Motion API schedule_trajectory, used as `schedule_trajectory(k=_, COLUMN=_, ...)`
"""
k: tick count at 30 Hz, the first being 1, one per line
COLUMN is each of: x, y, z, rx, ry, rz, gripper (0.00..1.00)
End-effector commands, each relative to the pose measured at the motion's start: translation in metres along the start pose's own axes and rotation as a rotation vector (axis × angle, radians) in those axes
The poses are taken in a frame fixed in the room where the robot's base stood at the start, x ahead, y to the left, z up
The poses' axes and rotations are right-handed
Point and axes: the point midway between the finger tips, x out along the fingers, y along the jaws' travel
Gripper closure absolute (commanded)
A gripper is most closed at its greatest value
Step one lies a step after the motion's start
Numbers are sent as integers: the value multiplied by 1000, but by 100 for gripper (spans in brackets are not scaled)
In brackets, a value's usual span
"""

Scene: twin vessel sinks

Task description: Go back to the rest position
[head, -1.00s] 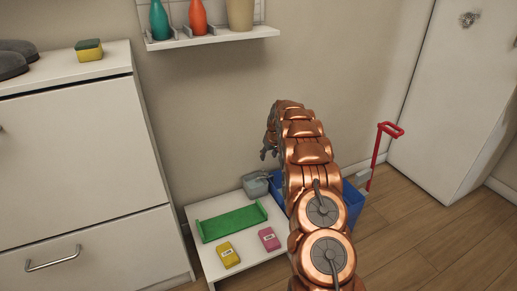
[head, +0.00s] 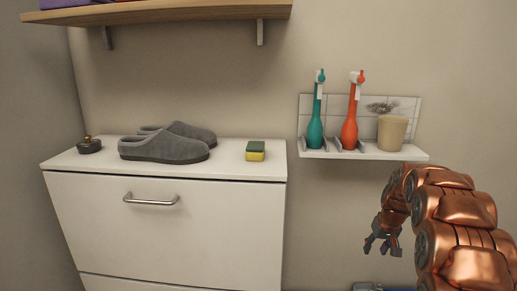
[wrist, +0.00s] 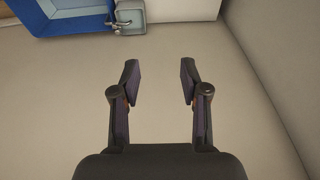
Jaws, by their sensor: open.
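My gripper (head: 383,243) hangs at the end of my copper arm at the right of the head view, below the small wall shelf. In the wrist view my gripper (wrist: 160,82) has its two dark fingers apart, with nothing between them. It touches nothing that I can see. Below it the wrist view shows a pale bare surface.
A white cabinet (head: 180,225) bears grey slippers (head: 165,145), a yellow-green sponge (head: 256,151) and a small dark object (head: 89,145). The wrist view shows a blue bin (wrist: 45,18) and grey box (wrist: 131,20).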

Motion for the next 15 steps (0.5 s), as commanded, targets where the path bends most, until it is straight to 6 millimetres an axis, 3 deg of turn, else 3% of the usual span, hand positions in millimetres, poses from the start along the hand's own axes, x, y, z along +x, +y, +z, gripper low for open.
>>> schedule_trajectory(k=1, x=-27, y=-12, z=6, rx=-5, ry=-12, rz=-3, gripper=55)
schedule_trajectory(k=3, x=-52, y=-25, z=17, rx=-7, ry=-27, rz=-5, gripper=55)
schedule_trajectory(k=15, x=-176, y=-92, z=96, rx=-22, ry=-125, rz=-14, gripper=55)
